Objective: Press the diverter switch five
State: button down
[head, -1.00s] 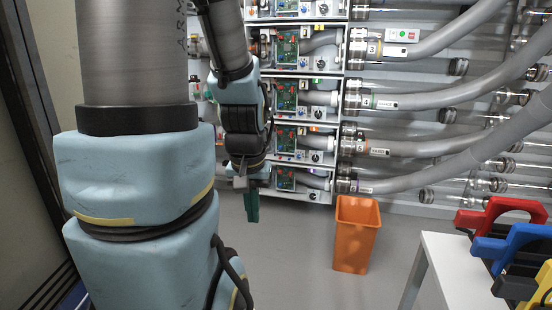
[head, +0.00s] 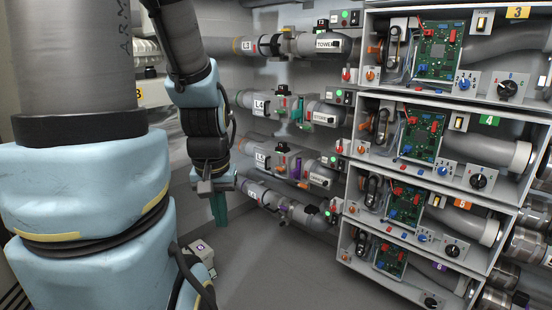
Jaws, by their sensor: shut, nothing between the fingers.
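The pipe row with a tag that looks like L5 (head: 260,158) runs along the back wall, right of my arm. A small dark switch box (head: 331,160) with a green spot sits at its right end. Similar boxes sit on the rows above and below. On the right, a blower bay with an orange tag (head: 462,204) that looks like 5 holds a green circuit board, a blue knob and a black dial (head: 478,181). My gripper (head: 219,210), with teal fingers, is shut and empty. It hangs pointing down, left of the pipe rows, and appears apart from everything.
A stack of grey open-fronted bays (head: 352,190) fills the right side. A small pale box with a purple mark (head: 201,249) is low behind my arm. The grey floor (head: 290,265) in front of the pipes is clear.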

aim_at(340, 167)
jog(key=i+l+u, duration=0.6)
jog(key=l, duration=0.15)
jog(key=i+l+u, duration=0.1)
jog(key=l+u, duration=0.2)
jog(key=l, duration=0.1)
